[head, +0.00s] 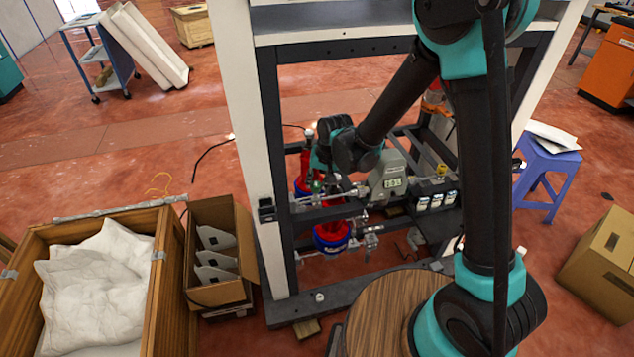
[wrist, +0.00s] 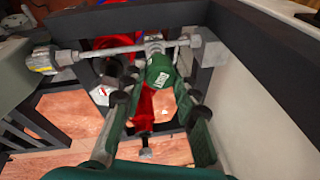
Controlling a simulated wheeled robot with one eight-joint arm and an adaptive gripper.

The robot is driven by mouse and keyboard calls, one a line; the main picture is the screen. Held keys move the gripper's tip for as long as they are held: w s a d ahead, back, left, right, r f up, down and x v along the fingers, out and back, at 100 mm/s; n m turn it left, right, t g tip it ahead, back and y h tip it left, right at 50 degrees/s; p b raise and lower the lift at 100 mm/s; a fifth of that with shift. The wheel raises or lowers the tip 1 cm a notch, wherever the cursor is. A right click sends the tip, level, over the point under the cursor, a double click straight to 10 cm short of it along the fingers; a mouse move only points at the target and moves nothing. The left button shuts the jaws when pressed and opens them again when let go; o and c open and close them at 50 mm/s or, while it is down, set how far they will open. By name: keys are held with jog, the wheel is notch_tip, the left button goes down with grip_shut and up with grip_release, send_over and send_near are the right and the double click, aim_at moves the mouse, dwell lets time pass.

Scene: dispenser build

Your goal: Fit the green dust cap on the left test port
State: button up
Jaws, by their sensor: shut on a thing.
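The green dust cap (wrist: 159,72) shows in the wrist view with a small pale label on its side. My gripper (wrist: 160,82) has its two green fingers on either side of the cap and is shut on it. The cap is just in front of a metal fitting (wrist: 153,43) on the horizontal pipe (wrist: 108,51). I cannot tell whether the cap touches or sits on that fitting, or whether the fitting is the left test port. In the head view my gripper (head: 318,182) is inside the frame's left part, small and partly hidden by my arm.
A red part with a blue ring (head: 332,240) hangs below the pipe. A grey meter (head: 389,180) stands to the right of my gripper. The frame's pale upright (head: 245,130) is close on the left. A cardboard box (head: 218,290) stands outside it.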

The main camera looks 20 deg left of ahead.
jog(key=shift+f, duration=1.45)
dwell(0.4)
jog(key=o, duration=1.5)
jog(key=shift+r, duration=3.05)
